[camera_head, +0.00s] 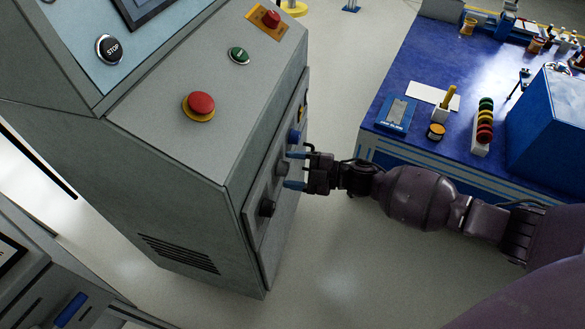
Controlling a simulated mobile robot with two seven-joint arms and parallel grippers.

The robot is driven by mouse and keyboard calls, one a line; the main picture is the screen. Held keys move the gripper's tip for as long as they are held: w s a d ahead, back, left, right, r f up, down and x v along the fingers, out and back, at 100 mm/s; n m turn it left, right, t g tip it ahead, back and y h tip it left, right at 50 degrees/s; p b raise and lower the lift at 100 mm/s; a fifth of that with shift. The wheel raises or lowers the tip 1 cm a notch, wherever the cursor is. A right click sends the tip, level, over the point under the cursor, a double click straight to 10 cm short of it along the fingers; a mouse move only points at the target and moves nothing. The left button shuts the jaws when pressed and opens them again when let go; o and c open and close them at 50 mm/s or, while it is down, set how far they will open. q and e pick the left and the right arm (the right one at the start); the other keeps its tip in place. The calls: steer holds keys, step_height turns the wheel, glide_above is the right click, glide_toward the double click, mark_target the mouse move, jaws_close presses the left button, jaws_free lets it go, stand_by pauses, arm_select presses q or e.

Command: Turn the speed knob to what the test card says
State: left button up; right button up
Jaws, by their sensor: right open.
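The grey machine's side panel (254,222) carries a column of small controls. A dark knob (267,208) is the nearest, a grey knob (282,169) is in the middle, and a blue one (294,135) is further up. I cannot tell which is the speed knob; no labels are readable. My right gripper (288,170) is open at the panel, its two blue-tipped fingers on either side of the middle knob. I cannot tell whether they touch it. A blank-looking white sheet (424,94) lies on the blue table; I cannot tell whether it is the test card. My left gripper is out of view.
The blue table (400,68) at right holds a tablet-like device (396,113), a stamp, a coloured rack and a blue box (549,125). Floor lies between.

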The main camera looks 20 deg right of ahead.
arm_select(q)
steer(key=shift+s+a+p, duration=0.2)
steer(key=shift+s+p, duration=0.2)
steer(key=shift+p, duration=0.4)
arm_select(e)
steer(key=v, duration=1)
steer(key=shift+s+d, duration=0.15)
steer(key=shift+d, duration=0.05)
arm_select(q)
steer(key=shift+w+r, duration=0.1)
